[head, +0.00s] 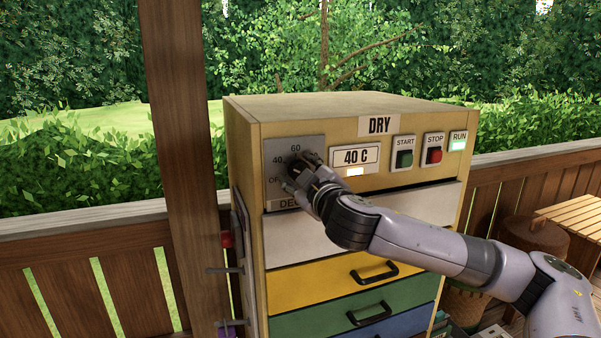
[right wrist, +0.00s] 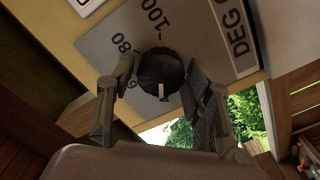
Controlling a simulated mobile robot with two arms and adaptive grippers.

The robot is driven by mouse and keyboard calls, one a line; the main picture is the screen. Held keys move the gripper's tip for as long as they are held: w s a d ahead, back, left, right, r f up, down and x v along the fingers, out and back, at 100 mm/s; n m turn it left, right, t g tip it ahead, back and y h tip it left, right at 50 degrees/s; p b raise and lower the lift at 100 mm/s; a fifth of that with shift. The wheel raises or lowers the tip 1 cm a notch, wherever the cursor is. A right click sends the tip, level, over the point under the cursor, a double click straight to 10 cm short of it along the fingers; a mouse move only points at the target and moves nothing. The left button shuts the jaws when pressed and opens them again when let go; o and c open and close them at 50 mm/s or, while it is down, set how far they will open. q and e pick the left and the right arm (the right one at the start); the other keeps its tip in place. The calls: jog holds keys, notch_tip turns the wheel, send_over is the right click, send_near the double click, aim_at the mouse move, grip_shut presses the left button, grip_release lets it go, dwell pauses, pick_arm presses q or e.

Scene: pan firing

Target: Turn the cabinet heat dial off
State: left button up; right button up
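The cabinet (head: 248,170) is a tan wooden box with a "DRY" label. Its heat dial (right wrist: 160,70) is a round black knob on a grey plate (right wrist: 95,45) marked in degrees C. In the right wrist view the dial's white mark points toward the bottom of the picture. My right gripper (head: 299,177) is at the dial, partly covering it in the head view. Its two fingers (right wrist: 160,82) stand apart on either side of the knob; firm contact is not clear. My left gripper is not in view.
Right of the display are a green START button (head: 404,158), a red STOP button (head: 434,155) and a lit RUN lamp (head: 458,145). Coloured drawers with black handles (head: 374,272) lie below. A wooden post (head: 180,150) stands left of the cabinet.

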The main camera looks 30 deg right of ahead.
jog(key=c, duration=0.8)
jog(key=shift+n, duration=0.5)
jog(key=n+p, duration=0.2)
jog(key=n, duration=0.2)
jog(key=shift+n, duration=0.4)
jog(key=shift+f+n+p, duration=0.15)
jog(key=shift+n+p, duration=1.55)
jog(key=shift+n, duration=1.6)
